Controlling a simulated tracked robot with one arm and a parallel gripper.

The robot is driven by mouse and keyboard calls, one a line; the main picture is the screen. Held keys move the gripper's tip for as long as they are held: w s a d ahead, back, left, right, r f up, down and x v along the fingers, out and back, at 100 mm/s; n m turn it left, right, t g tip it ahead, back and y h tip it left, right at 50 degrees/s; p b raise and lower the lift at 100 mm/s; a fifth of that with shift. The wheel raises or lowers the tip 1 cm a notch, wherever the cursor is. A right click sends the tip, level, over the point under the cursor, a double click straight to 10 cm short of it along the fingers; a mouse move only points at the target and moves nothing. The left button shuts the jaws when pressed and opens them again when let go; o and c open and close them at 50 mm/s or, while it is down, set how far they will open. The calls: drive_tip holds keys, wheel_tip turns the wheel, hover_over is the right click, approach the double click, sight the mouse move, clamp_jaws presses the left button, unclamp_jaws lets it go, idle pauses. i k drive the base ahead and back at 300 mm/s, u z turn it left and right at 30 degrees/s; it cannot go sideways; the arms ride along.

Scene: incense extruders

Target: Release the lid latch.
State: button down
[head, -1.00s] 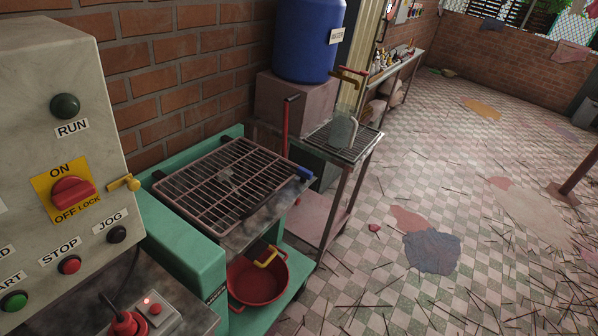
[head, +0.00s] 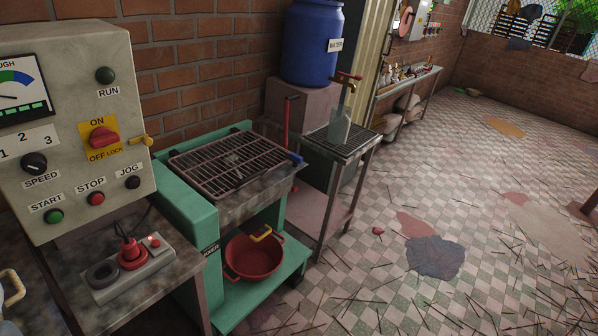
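A barred metal grille (head: 228,165) lies flat, like a lid, over the green-framed machine (head: 190,212) in the middle of the head view. A small blue piece (head: 297,158) sits at the grille's right corner. It may be the lid latch, but it is too small to tell its state. A yellow handle (head: 260,234) shows below the machine's front edge, above a red basin (head: 253,257). My gripper is not in view.
A control panel (head: 75,130) with a red ON/OFF switch (head: 103,137) stands at left. Below it is a bench with a red plug (head: 131,252) in a socket strip. A blue water barrel (head: 310,45) and sink stand (head: 345,143) are behind. Tiled floor at right is mostly open, with scattered sticks.

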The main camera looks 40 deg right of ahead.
sight(297, 159)
drive_tip(key=k, duration=0.5)
drive_tip(key=z, duration=0.4)
drive_tip(key=i, duration=0.55)
drive_tip(key=z, duration=0.9)
drive_tip(key=i, duration=1.15)
drive_tip(key=u, duration=0.45)
drive_tip(key=i, duration=0.95)
drive_tip(key=u, duration=0.8)
